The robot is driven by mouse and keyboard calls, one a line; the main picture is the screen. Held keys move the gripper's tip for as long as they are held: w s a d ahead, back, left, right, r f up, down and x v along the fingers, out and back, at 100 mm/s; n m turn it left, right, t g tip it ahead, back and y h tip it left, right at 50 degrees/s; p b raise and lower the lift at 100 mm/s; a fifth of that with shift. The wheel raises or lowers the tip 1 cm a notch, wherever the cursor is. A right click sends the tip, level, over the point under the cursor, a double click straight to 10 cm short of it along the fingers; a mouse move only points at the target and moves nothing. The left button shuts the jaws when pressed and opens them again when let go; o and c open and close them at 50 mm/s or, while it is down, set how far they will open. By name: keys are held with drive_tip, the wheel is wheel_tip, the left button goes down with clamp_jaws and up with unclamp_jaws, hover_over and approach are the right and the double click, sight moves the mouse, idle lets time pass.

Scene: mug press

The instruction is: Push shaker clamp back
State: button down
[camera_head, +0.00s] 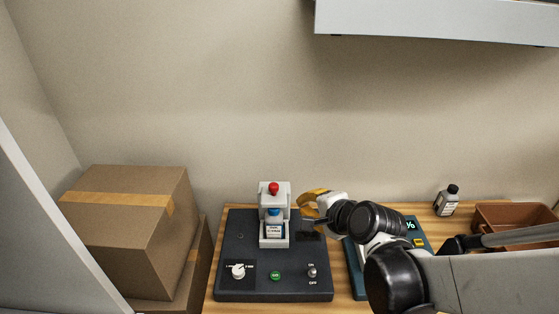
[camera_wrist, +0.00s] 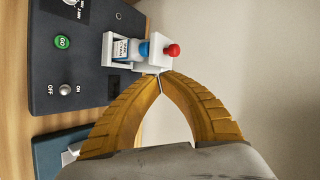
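The shaker is a dark base (camera_head: 255,285) on the wooden table, with a white clamp (camera_head: 265,196) standing near its back. A red knob (camera_head: 273,188) tops the clamp, and a small labelled bottle with a blue cap (camera_head: 274,222) stands upright inside it. My gripper (camera_head: 303,204) is just right of the clamp, with its yellow fingers pointing left. In the wrist view, the fingertips (camera_wrist: 160,77) meet with nothing visible between them. They lie close beside the white clamp (camera_wrist: 157,58) and red knob (camera_wrist: 172,51); I cannot tell if they touch.
The base carries a white dial (camera_head: 238,271), a green GO button (camera_head: 275,275) and a toggle switch (camera_head: 312,271). A teal device (camera_head: 355,277) lies partly under my arm. Cardboard boxes (camera_head: 130,230) stand left; a dark-capped bottle (camera_head: 447,203) and brown bin (camera_head: 510,213) stand right.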

drive_tip(key=b, duration=0.4)
approach(282, 188)
drive_tip(key=shift+s+a+f, duration=1)
drive_tip(key=shift+a+f, duration=0.1)
drive_tip(key=shift+w+a, duration=0.25)
drive_tip(key=shift+w, duration=0.3)
drive_tip(key=shift+w+a, duration=0.25)
drive_tip(key=shift+w, duration=0.3)
drive_tip(key=shift+w+a, duration=0.3)
drive_tip(key=shift+w, duration=0.35)
drive_tip(key=w, duration=0.6)
drive_tip(key=shift+w+d+b, duration=0.1)
drive_tip(key=shift+b, duration=0.3)
drive_tip(key=shift+d, duration=0.1)
